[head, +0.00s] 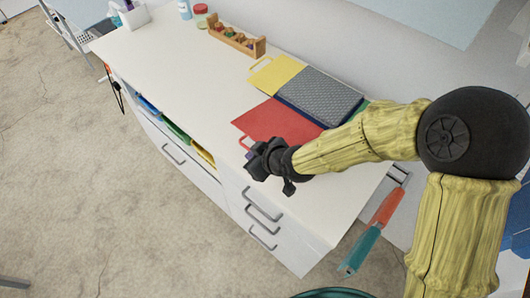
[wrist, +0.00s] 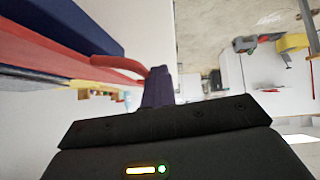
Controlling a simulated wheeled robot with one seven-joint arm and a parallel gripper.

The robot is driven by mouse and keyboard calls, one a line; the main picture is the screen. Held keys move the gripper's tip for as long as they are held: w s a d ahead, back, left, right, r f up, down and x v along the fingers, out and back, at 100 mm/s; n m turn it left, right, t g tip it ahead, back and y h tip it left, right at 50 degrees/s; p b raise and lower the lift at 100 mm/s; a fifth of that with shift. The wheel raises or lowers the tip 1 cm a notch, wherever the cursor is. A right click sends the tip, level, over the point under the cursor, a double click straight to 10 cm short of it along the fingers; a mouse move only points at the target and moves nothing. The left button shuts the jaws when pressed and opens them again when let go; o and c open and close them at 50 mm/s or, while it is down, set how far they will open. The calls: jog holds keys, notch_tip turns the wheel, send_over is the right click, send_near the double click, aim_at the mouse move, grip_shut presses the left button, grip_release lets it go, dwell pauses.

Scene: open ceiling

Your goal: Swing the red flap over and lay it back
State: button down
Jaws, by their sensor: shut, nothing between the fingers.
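The red flap (head: 272,125) lies out flat on the white worktop, in front of a grey patterned panel (head: 318,95) with a dark blue edge. A red loop handle (head: 244,143) sticks out at the flap's near edge. In the wrist view the red flap (wrist: 50,55) shows edge-on at the left, with its handle (wrist: 120,66) reaching toward the fingers. My gripper (head: 252,160) is at the worktop's front edge, beside the handle. Its purple fingers (wrist: 158,88) are closed together and empty. The wrist view cannot settle whether they touch the handle. My arm hides the flap's right part.
A wooden rack (head: 237,40) stands farther back by the wall. Drawers (head: 262,215) are below.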

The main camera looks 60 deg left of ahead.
jog(key=a+r+v, duration=0.1)
jog(key=v, duration=1)
jog(key=shift+r, duration=0.3)
jog(key=shift+s+d, duration=0.1)
jog(key=w+a+r+m+g+h+p, duration=0.1)
jog(key=w+a+r+m+g+p, duration=0.2)
jog(key=w+p, duration=0.6)
jog(key=r+g, duration=0.1)
jog(key=g, duration=0.1)
jog(key=shift+w+r+g+h, duration=0.3)
jog(key=shift+w+r+h, duration=0.1)
jog(key=shift+a, duration=0.15)
